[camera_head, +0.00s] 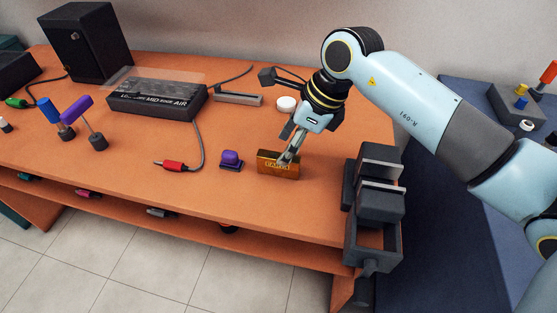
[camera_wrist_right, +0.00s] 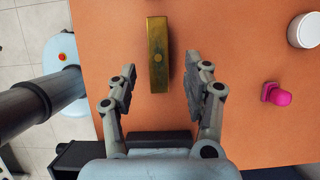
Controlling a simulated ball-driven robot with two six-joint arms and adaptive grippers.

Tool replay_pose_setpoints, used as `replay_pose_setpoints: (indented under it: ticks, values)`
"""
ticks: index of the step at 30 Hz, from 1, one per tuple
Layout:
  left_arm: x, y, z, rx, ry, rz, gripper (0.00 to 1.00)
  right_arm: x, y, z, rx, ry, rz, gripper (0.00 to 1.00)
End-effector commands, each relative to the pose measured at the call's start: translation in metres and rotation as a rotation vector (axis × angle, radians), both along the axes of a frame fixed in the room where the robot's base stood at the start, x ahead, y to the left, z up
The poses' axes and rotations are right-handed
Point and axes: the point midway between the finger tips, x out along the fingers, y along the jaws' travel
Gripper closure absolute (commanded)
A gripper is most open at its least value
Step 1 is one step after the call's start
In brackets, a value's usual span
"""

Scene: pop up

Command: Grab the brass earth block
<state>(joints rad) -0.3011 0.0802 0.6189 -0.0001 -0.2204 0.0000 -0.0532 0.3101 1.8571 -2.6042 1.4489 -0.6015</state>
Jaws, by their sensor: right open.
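The brass block (camera_head: 277,168) lies near the table's front edge, right of centre, with lettering on its front face. In the right wrist view the brass block (camera_wrist_right: 157,50) runs lengthwise ahead of the palm. My right gripper (camera_head: 289,155) is at the block's right end, partly overlapping it in the head view. In the right wrist view its two fingers (camera_wrist_right: 160,77) are apart on either side of the block's near end, with gaps on both sides. Whether the tips are level with the block or above it is hard to tell. My left gripper is not in view.
A dark vise (camera_head: 377,195) stands at the table's right edge, close to the block. A purple-topped piece (camera_head: 231,159) is just left of it. A white disc (camera_head: 286,103) lies behind; a pink knob (camera_wrist_right: 276,94) shows in the wrist view. A red plug (camera_head: 172,166) lies farther left.

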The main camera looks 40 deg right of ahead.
Motion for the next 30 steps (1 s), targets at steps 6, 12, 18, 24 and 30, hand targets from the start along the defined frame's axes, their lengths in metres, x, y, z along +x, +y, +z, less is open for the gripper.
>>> replay_pose_setpoints:
  ticks: [6,12,18,24,30]
  values:
    - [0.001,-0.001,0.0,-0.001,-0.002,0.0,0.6,0.012,0.012,-0.03,0.004,0.002,-0.001,0.5]
    - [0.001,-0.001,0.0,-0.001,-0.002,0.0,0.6,0.015,0.015,-0.043,0.002,0.001,0.0,0.5]
    - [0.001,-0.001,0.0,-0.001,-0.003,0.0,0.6,0.015,0.015,-0.043,0.001,0.001,-0.001,0.54]
    - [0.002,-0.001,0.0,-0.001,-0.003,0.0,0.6,0.015,0.015,-0.043,0.001,0.001,-0.001,0.8]
    - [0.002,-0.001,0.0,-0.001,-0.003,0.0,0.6,0.015,0.015,-0.043,0.001,0.001,-0.001,1.0]
